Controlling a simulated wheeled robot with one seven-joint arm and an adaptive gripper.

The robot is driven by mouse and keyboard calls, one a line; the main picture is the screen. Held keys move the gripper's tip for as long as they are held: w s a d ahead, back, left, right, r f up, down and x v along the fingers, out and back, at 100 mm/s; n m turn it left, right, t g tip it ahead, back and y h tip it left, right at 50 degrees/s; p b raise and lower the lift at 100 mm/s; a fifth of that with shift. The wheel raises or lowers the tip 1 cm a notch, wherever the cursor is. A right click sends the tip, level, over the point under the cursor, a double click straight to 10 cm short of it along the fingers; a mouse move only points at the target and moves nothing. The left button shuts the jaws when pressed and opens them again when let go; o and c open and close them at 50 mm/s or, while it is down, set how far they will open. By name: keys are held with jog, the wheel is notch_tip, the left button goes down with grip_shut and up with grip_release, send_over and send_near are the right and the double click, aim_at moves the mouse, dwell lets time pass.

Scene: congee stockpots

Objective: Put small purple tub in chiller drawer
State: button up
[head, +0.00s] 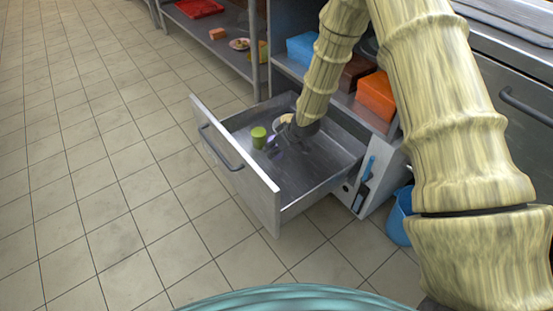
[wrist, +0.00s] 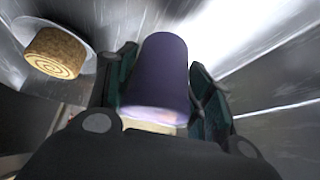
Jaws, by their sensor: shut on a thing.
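The chiller drawer (head: 305,172) is pulled wide open, with its front panel (head: 236,165) to the left in the head view. My gripper (head: 279,140) reaches down inside it. In the wrist view the small purple tub (wrist: 158,72) sits between the two dark fingers of my gripper (wrist: 163,68), which are shut on it. In the head view only a little of the purple tub (head: 271,143) shows beside the gripper. I cannot tell whether it touches the drawer floor.
A green tub (head: 258,137) stands in the drawer, left of my gripper. A pale bowl (head: 280,119) lies behind; the wrist view shows a round brown item (wrist: 58,52) on it. The near drawer floor is bare. Shelves with an orange box (head: 376,95) stand behind.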

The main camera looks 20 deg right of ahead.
notch_tip(320, 180, down, 5)
jog(key=shift+r+b, duration=0.1)
jog(key=shift+b, duration=1.15)
jog(key=shift+r, duration=0.1)
jog(key=o, duration=1.1)
jog(key=shift+s+r, duration=0.1)
jog(key=shift+r, duration=0.15)
jog(key=p+v, duration=0.5)
jog(key=v, duration=0.6)
jog(key=shift+s+d+r, duration=0.1)
jog(key=shift+d+r, duration=0.05)
jog(key=shift+d, duration=0.05)
